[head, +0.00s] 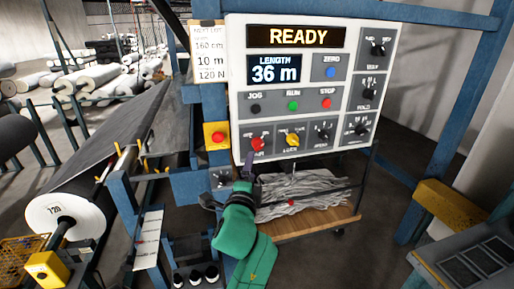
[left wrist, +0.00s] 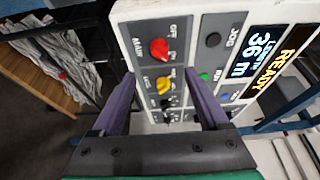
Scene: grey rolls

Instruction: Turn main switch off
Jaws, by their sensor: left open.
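The control panel (head: 300,85) is light grey, and its display reads READY. The main switch is a red knob (head: 257,143) at its lower left; in the left wrist view the same red knob (left wrist: 159,48) sits beside the labels MAIN, OFF and ON. I cannot tell surely which mark it points to. My left gripper (head: 248,168) is just below the panel's lower left corner. In the left wrist view its purple fingers (left wrist: 160,88) are open and empty, apart from the red knob, which shows beyond and between them. My right gripper is not in view.
A yellow knob (head: 292,140) is right beside the red one, with black knobs further right. A red button on a yellow box (head: 217,135) is left of the panel. A wooden shelf with grey strands (head: 300,195) lies below. Blue frame posts flank the panel.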

